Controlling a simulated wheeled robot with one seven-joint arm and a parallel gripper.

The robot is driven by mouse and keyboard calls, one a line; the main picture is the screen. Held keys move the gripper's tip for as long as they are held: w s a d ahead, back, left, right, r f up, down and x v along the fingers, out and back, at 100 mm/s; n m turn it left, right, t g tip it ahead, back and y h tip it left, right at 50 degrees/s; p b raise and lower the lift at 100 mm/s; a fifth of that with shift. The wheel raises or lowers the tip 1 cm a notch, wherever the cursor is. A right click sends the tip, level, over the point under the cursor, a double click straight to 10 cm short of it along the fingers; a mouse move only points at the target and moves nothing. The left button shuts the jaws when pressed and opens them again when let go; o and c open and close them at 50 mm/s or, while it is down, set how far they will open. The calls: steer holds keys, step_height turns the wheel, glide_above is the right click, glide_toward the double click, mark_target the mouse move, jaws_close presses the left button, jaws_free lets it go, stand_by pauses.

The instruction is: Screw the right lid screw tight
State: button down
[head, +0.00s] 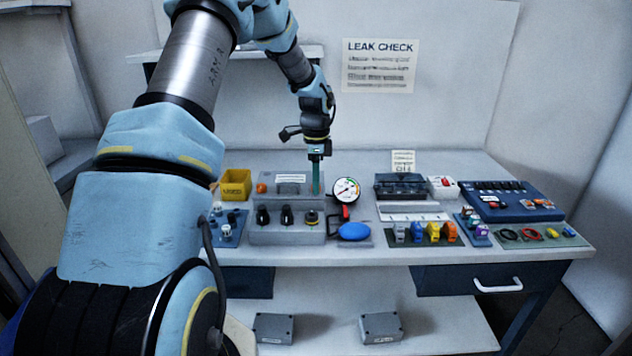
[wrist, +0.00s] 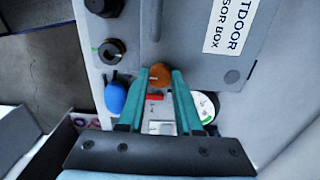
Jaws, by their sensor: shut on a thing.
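The grey sensor box (head: 287,237) stands on the bench, with a labelled lid (wrist: 215,75) on top. The right lid screw (wrist: 160,76) is a round orange head at the lid's edge in the wrist view. My gripper (wrist: 160,73) is shut on it, one teal fingertip on either side. In the head view my gripper (head: 316,190) points straight down at the lid's right side and hides this screw. The left lid screw (head: 262,188) is orange and stands clear at the lid's left side. How deep the right screw sits cannot be told.
Black knobs (head: 287,215) line the box's front. A yellow bin (head: 235,186) stands left. Trays of small parts (head: 425,233) fill the bench's right side.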

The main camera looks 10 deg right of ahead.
steer(key=c, duration=0.6)
jaws_free()
step_height(320, 180, up, 11)
steer(key=b, duration=0.2)
steer(key=shift+f+b, duration=0.1)
steer(key=shift+b, duration=0.2)
steer(key=shift+s+a, duration=0.1)
steer(key=s+a+f+n, duration=0.1)
steer(key=s+a+n, duration=0.5)
steer(key=s+a, duration=0.1)
steer(key=s+a+f+n+t, duration=0.1)
steer(key=s+a+f+n, duration=0.1)
steer(key=s+a+n, duration=0.4)
steer(key=s+a+f+n, duration=0.1)
steer(key=s+a+n, duration=0.6)
steer(key=s+a, duration=0.1)
steer(key=shift+s+f+t, duration=0.3)
steer(key=shift+s+f, duration=0.05)
steer(key=shift+s, duration=0.35)
